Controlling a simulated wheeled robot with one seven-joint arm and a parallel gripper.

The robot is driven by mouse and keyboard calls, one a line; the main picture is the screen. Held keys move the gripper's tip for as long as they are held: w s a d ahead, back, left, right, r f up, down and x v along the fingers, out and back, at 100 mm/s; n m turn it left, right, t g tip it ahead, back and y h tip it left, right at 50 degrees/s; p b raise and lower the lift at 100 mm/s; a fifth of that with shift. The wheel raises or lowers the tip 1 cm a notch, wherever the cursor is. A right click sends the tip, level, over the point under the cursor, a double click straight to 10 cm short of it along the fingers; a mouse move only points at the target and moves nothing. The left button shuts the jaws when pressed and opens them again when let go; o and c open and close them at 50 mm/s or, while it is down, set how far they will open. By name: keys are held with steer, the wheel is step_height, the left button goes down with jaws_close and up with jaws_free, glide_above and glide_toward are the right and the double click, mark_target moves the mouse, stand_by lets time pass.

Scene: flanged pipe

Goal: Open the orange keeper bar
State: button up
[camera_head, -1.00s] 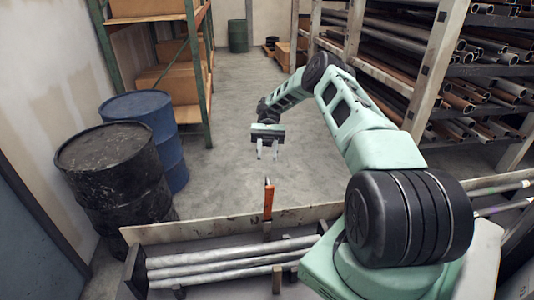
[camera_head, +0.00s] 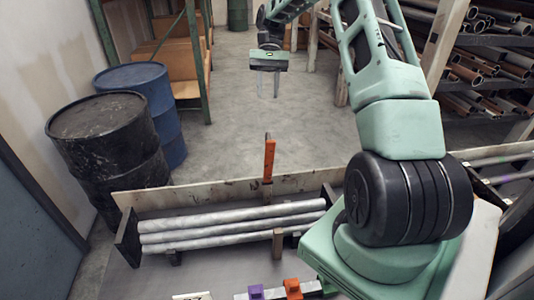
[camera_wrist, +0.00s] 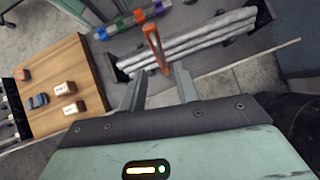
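The orange keeper bar (camera_head: 269,160) stands upright at the far side of the pipe rack, by a wooden post. In the wrist view the keeper bar (camera_wrist: 156,50) shows beyond the gap between my fingers. My gripper (camera_head: 268,92) hangs above and beyond the bar in the head view, fingers pointing down, apart from it. In the wrist view the two fingers of my gripper (camera_wrist: 160,82) are spread with nothing between them. The bar's lower end is hard to make out.
A black drum (camera_head: 105,145) and a blue drum (camera_head: 145,105) stand at left. Shelving with pipes (camera_head: 490,60) is at right. Floor beyond the rack is clear.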

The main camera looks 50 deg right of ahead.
mark_target(267, 140)
steer(key=s+a+f, duration=0.1)
steer(key=f, duration=0.3)
steer(key=s+a+f+t+h+p, duration=0.1)
steer(key=a+f, duration=0.1)
steer(key=f, duration=0.3)
steer(key=s+a+f+t+h, duration=0.1)
steer(key=s+f, duration=0.1)
steer(key=f, duration=0.3)
steer(key=shift+s+a+f+p, duration=0.1)
steer(key=shift+a+p, duration=0.2)
steer(key=shift+a, duration=0.05)
jaws_close()
